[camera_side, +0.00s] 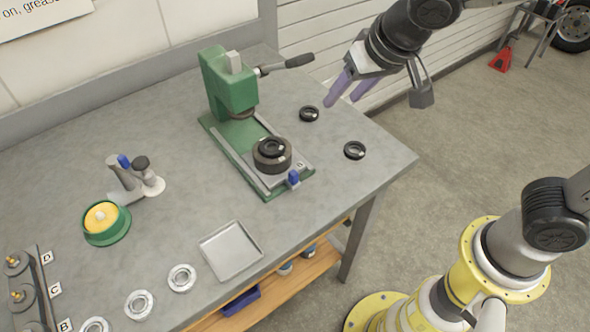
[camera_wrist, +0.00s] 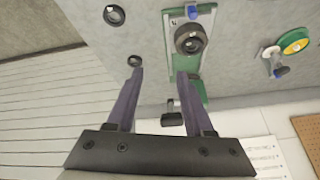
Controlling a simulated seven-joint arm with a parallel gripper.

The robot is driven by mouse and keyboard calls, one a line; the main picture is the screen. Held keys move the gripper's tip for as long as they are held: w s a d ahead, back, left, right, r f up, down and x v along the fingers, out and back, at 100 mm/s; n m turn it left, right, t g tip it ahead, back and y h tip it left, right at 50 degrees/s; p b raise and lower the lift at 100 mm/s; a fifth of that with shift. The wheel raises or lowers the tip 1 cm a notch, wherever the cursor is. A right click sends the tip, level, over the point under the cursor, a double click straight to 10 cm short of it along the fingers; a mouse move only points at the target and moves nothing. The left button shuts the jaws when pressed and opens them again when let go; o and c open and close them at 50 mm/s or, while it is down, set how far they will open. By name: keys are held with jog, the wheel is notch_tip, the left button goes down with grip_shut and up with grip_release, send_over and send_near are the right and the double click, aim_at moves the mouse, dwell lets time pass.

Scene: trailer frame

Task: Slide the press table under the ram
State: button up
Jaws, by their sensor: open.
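The green press (camera_side: 228,85) stands at the back of the bench, its lever handle (camera_side: 290,62) sticking out to the right. Its grey press table (camera_side: 297,160) sits at the front end of the rails on the green base, out in front of the press head. A dark round part (camera_side: 272,155) with a ring on top rests on the table; it also shows in the wrist view (camera_wrist: 190,38). A blue knob (camera_side: 293,178) is at the table's front edge. My gripper (camera_side: 341,100) is open and empty, raised at the right of the press. The ram is mostly hidden.
Two loose black rings (camera_side: 309,114) (camera_side: 354,150) lie right of the press. A square tray (camera_side: 230,252), white rings (camera_side: 182,278), a green-and-yellow dish (camera_side: 105,222) and a small stand (camera_side: 135,180) occupy the left and front. Bare bench lies around the press base.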

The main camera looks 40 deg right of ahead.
aim_at(294, 173)
jog(key=s+a+f+n+g, duration=0.1)
jog(key=s+a+f+n, duration=0.15)
jog(key=a+f, duration=0.45)
jog(key=x, duration=0.8)
jog(key=w+a+x, duration=0.1)
jog(key=x, duration=0.3)
jog(key=shift+w+f, duration=0.1)
jog(key=shift+w, duration=0.15)
grip_shut()
dwell(0.7)
